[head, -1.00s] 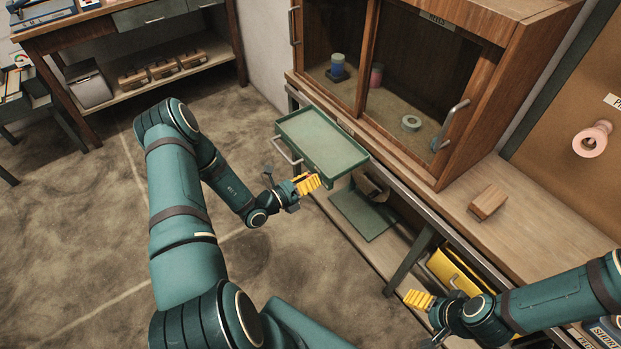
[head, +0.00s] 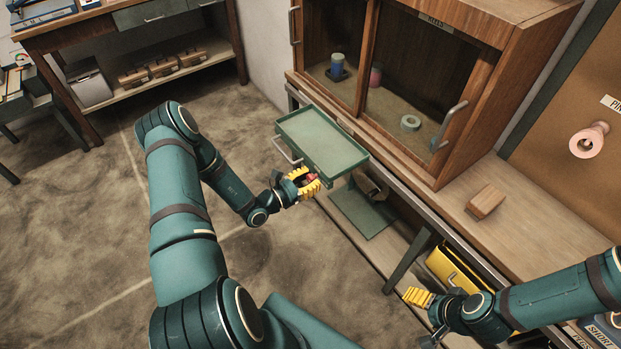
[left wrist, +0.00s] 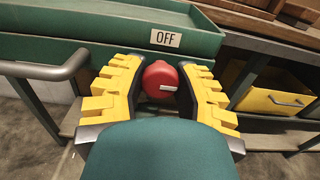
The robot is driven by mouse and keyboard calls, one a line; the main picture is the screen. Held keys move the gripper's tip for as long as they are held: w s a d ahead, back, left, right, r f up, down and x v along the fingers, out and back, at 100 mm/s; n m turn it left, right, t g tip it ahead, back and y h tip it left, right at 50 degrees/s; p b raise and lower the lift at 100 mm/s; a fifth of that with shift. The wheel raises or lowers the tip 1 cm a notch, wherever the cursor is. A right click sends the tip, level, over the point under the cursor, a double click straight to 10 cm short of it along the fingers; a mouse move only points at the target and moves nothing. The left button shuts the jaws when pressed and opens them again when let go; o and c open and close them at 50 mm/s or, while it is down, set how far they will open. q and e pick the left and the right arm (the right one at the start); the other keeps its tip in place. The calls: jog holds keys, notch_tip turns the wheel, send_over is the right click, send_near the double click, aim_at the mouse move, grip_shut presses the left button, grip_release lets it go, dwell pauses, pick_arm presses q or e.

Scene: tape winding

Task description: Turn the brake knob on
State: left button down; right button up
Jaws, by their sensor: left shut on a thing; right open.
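The red brake knob (left wrist: 160,78) sits on the front of the green drawer-like tray (head: 322,137), below a white OFF label (left wrist: 165,38). A short white mark on the knob points to the right in the left wrist view. My left gripper (head: 305,183) has its yellow fingers on either side of the knob and is shut on it. The knob also shows as a small red spot in the head view (head: 311,179). My right gripper (head: 420,303) is open and empty at the lower right, away from the knob.
A grey bar handle (left wrist: 55,70) stands out from the tray front, close left of the left gripper. A wooden cabinet (head: 470,120) rises behind. A wooden block (head: 486,202) lies on the bench. A yellow bin (head: 453,268) is below the bench.

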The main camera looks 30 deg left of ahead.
dwell(0.5)
pick_arm(q)
jog(key=c, duration=0.6)
grip_release()
jog(key=shift+s, duration=0.1)
jog(key=v, duration=1.1)
jog(key=shift+s+a, duration=0.2)
jog(key=shift+s, duration=0.15)
